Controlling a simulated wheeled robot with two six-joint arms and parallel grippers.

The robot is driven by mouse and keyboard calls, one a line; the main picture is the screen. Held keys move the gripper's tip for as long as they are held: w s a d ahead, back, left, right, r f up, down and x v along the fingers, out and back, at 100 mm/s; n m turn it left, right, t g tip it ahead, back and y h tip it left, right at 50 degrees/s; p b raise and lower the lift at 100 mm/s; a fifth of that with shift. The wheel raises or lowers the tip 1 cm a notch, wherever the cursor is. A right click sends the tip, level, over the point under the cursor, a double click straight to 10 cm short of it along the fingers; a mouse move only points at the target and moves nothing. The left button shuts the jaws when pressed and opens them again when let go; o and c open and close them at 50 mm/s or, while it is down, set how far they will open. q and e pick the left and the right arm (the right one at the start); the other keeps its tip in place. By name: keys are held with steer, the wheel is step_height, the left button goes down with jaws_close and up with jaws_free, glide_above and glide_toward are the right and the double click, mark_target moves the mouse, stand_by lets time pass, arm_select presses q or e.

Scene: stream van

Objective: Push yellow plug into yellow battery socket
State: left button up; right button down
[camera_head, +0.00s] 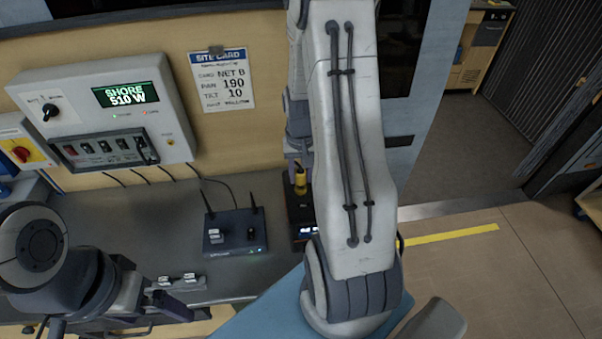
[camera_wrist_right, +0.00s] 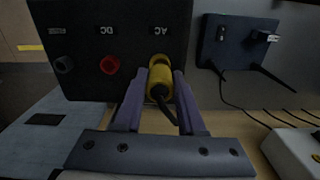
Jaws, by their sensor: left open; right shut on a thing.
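The yellow plug (camera_wrist_right: 160,84) is between the two fingers of my right gripper (camera_wrist_right: 157,88), with its dark cable trailing back toward the camera. Directly in front of it is the yellow battery socket (camera_wrist_right: 158,60), under the AC label on the dark battery (camera_wrist_right: 85,85). Plug and socket overlap in this view, so how deep the plug sits cannot be told. In the head view the plug (camera_head: 300,179) shows at the battery (camera_head: 297,210), and my right arm hides much of the battery. My left gripper (camera_head: 180,303) is open and empty, low at the left over the counter.
The battery also has a red DC socket (camera_wrist_right: 109,65) and a dark socket (camera_wrist_right: 64,64). A router (camera_head: 235,233) with two antennas stands left of the battery. A power panel (camera_head: 105,115) is on the wall. A small strip (camera_head: 180,282) lies near my left gripper.

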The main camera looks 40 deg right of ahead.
steer(key=shift+f+b, duration=0.7)
steer(key=shift+f, duration=0.4)
steer(key=shift+c, duration=2.2)
jaws_free()
step_height(320, 180, up, 10)
steer(key=shift+r+b, duration=0.25)
steer(key=shift+b, duration=0.7)
